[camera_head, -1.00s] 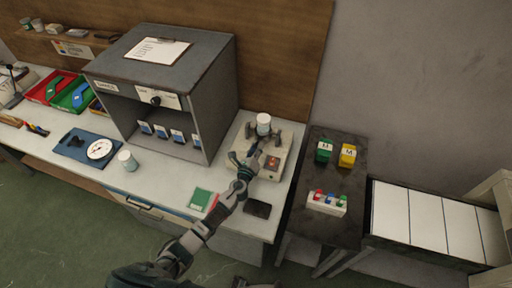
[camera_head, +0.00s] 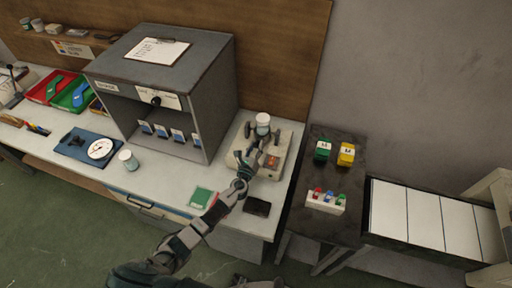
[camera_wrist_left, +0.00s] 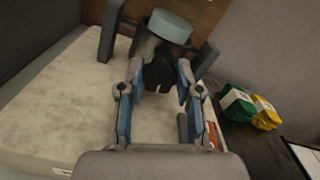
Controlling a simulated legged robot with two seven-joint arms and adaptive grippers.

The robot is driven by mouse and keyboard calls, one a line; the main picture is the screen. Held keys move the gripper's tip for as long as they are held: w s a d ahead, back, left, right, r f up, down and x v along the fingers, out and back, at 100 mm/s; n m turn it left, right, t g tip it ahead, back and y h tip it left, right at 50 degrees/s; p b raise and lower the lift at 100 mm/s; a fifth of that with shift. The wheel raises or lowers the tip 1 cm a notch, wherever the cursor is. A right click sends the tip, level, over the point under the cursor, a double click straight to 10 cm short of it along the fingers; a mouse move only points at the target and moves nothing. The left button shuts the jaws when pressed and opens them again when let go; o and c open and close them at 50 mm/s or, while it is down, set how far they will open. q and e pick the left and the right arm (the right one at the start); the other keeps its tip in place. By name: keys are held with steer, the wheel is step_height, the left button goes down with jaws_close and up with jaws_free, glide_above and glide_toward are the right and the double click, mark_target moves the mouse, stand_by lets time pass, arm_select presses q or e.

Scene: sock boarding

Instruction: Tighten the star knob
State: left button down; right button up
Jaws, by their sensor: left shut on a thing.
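The star knob (camera_wrist_left: 160,73) is black and lobed. In the head view, the knob is hard to make out behind the gripper. My right gripper is not in view.
A grey cabinet (camera_head: 215,85) stands left of the device. A green card (camera_head: 201,198) and a dark pad (camera_head: 257,207) lie near the bench's front edge.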

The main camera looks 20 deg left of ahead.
arm_select(q)
steer(key=shift+f, duration=0.2)
steer(key=c, duration=1)
jaws_free()
steer(key=shift+o, duration=1.1)
steer(key=shift+r, duration=0.1)
steer(key=s, duration=1.2)
steer(key=shift+a, duration=0.2)
